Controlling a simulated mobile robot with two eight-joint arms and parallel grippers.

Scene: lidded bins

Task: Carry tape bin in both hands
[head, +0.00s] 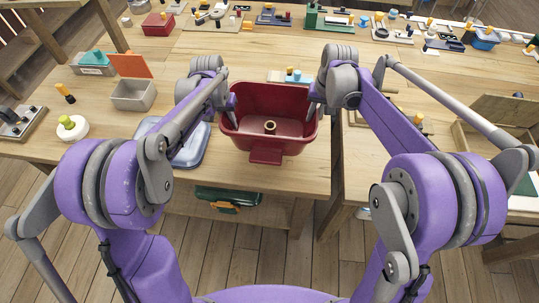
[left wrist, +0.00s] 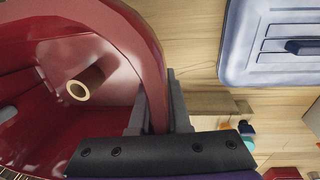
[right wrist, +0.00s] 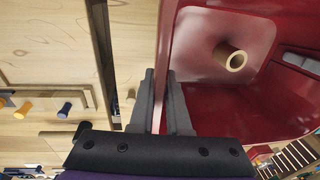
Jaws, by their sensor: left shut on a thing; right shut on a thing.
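The dark red bin (head: 271,98) stands open and upright between my two arms in the head view. A brown tape roll (head: 270,127) lies on its floor; it also shows in the left wrist view (left wrist: 85,84) and in the right wrist view (right wrist: 232,56). My left gripper (left wrist: 160,95) is shut on the bin's left wall, one finger on each side. My right gripper (right wrist: 163,95) is shut on the bin's right wall in the same way. In the head view the fingertips are mostly hidden by the arms. I cannot tell whether the bin touches the table.
A blue-grey lid (head: 190,145) lies on the table left of the bin. A grey box with an orange lid (head: 133,95) and a white round item (head: 72,127) stand farther left. A gap separates this table from the right table (head: 370,150). A green item (head: 228,197) is below the front edge.

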